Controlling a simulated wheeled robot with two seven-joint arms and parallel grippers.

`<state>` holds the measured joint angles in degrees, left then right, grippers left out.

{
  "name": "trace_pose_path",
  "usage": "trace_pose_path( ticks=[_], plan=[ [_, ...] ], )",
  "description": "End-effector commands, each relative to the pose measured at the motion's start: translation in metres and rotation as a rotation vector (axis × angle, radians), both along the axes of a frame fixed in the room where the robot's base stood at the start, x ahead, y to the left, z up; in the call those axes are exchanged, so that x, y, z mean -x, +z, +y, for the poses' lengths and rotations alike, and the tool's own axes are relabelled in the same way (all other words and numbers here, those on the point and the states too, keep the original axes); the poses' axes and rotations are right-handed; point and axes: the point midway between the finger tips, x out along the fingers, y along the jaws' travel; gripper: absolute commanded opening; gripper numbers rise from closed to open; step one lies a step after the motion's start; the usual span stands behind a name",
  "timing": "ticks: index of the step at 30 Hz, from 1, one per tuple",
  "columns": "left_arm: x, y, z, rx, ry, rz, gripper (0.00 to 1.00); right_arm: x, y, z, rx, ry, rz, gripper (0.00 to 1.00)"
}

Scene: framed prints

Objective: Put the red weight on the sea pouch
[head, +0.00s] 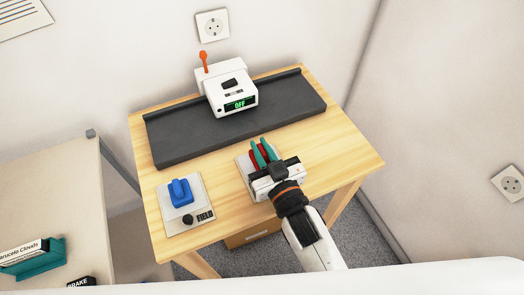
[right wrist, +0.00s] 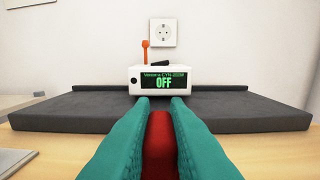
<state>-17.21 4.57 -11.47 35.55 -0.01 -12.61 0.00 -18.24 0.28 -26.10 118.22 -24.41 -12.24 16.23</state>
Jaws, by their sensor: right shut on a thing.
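My right gripper (head: 263,146) has teal fingers and is over the front middle of the wooden table. It is shut on a red thing (right wrist: 160,140), which shows between the fingers in the right wrist view. Most of the red thing is hidden by the fingers, and I cannot tell whether it is a weight or a control fixed on the pale plate (head: 243,164) under the gripper. I see no thing that I can recognise as a sea pouch. My left gripper is not in view.
A white device (head: 228,92) reading OFF, with an orange lever (head: 203,58), stands on a dark grey slab (head: 180,136). A plate with a blue knob (head: 180,192), marked FIELD, lies at front left. A shelf (head: 50,190) with a teal holder (head: 40,262) is at left.

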Motion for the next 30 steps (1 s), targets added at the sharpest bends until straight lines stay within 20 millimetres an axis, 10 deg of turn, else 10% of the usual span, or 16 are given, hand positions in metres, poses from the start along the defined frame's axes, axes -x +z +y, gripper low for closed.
trace_pose_path(
  ticks=[24,30],
  plan=[
    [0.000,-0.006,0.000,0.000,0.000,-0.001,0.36,0.000,-0.015,0.000,-0.001,-0.001,-0.004,0.00],
    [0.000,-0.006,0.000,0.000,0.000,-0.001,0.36,0.000,-0.018,0.000,0.002,-0.001,0.002,0.36]
  ],
)
